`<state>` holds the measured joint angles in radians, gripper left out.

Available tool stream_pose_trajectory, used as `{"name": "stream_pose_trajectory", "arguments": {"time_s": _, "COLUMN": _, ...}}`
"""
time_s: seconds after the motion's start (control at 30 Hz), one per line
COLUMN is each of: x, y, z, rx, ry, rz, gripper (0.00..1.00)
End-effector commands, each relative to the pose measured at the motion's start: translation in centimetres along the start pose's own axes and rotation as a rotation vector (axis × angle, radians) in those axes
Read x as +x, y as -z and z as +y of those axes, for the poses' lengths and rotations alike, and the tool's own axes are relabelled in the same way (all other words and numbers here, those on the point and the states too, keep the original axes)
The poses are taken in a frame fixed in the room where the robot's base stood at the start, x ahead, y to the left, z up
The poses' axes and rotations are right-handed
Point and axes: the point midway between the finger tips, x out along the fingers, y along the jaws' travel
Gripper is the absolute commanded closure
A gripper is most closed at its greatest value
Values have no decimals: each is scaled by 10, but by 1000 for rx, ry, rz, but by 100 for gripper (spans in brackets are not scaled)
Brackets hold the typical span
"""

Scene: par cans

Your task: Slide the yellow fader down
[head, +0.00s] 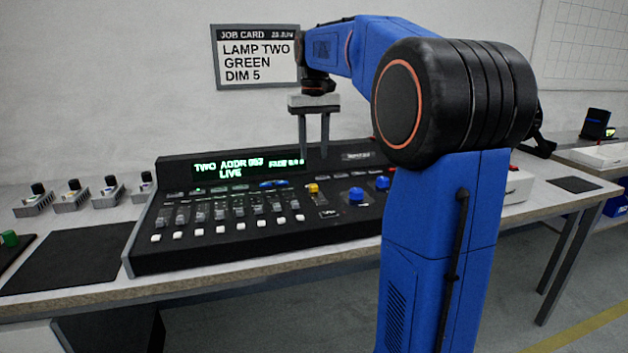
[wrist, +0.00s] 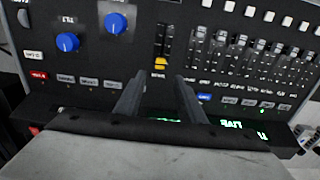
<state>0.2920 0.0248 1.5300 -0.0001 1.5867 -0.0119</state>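The yellow fader (head: 313,188) is a small yellow cap on the black lighting console (head: 250,242), right of the row of grey faders. The wrist view sees the console upside down, with the yellow fader (wrist: 161,63) at the far, display-side end of its slot. My gripper (head: 314,153) points down above the console, its fingertips above the yellow fader and apart from it. In the wrist view the two fingers of my gripper (wrist: 158,76) are spread, with the fader seen between and just beyond their tips. Nothing is held.
Blue knobs (head: 357,195) stand right of the yellow fader, and several grey faders (head: 220,212) stand left. The green-lit display (head: 248,165) rises behind. A job card (head: 256,55) on the wall reads "LAMP TWO GREEN DIM 5". A dark mat (head: 65,258) lies left of the console.

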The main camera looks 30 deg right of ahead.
Motion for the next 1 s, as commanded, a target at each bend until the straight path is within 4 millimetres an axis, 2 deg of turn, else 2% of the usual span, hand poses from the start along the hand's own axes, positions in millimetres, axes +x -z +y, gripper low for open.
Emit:
{"name": "stream_pose_trajectory", "arguments": {"time_s": 0.3, "x": 56, "y": -1, "z": 0, "rx": 0, "ry": 0, "rz": -2, "gripper": 64}}
{"name": "stream_pose_trajectory", "arguments": {"time_s": 0.5, "x": 82, "y": -1, "z": 0, "rx": 0, "ry": 0, "rz": -2, "gripper": 64}}
{"name": "stream_pose_trajectory", "arguments": {"time_s": 0.7, "x": 93, "y": 0, "z": 0, "rx": 0, "ry": 0, "rz": -1, "gripper": 64}}
{"name": "stream_pose_trajectory", "arguments": {"time_s": 0.97, "x": 94, "y": 0, "z": 0, "rx": 0, "ry": 0, "rz": 0, "gripper": 64}}
{"name": "stream_pose_trajectory", "arguments": {"time_s": 1.0, "x": 94, "y": 0, "z": 0, "rx": 0, "ry": 0, "rz": 0, "gripper": 66}}
